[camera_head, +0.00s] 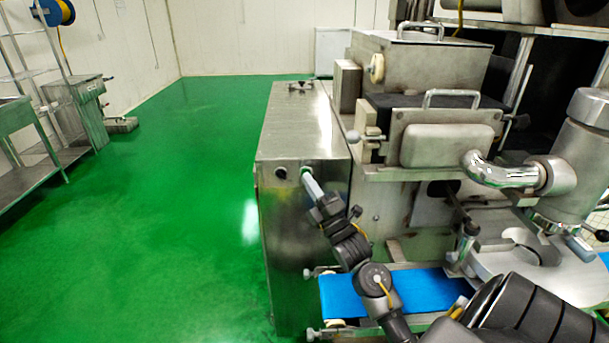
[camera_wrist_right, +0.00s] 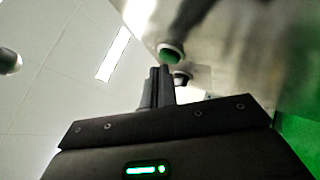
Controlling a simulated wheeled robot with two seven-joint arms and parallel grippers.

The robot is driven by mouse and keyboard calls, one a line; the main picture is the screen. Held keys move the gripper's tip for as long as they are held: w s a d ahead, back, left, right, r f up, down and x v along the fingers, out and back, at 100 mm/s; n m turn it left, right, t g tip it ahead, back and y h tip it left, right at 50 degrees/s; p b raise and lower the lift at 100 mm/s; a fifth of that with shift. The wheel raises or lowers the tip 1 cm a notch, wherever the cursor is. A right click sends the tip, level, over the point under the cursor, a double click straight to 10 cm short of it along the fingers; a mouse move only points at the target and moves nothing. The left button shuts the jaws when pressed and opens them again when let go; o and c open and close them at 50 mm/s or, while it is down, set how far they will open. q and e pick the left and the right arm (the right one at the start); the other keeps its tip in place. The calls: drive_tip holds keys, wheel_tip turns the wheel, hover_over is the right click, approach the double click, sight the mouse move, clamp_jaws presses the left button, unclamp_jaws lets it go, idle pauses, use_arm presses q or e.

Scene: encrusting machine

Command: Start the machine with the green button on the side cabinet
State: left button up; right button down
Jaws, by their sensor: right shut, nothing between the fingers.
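The steel side cabinet (camera_head: 300,122) stands left of the machine, with a dark round button (camera_head: 280,172) on its near face. The green button (camera_wrist_right: 170,54) shows in the right wrist view as a green disc in a pale ring, with the dark button (camera_wrist_right: 181,79) close to it. My right gripper (camera_head: 309,183) is shut and empty, its fingers pointing at the green button's spot on the cabinet face. In the right wrist view the fingertips (camera_wrist_right: 160,70) are right by the green button; I cannot tell whether they touch. My left gripper is out of view.
A blue conveyor belt (camera_head: 343,296) runs to the right of the cabinet, below my right arm. The machine's steel hopper (camera_head: 415,70) and a curved chrome pipe (camera_head: 500,174) stand to the right. Green floor (camera_head: 170,200) left of the cabinet is clear. A steel rack stands far left.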

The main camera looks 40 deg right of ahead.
drive_tip(key=shift+w+d, duration=0.25)
drive_tip(key=shift+w, duration=0.05)
idle(0.5)
drive_tip(key=shift+s+a, duration=0.5)
drive_tip(key=shift+s, duration=0.15)
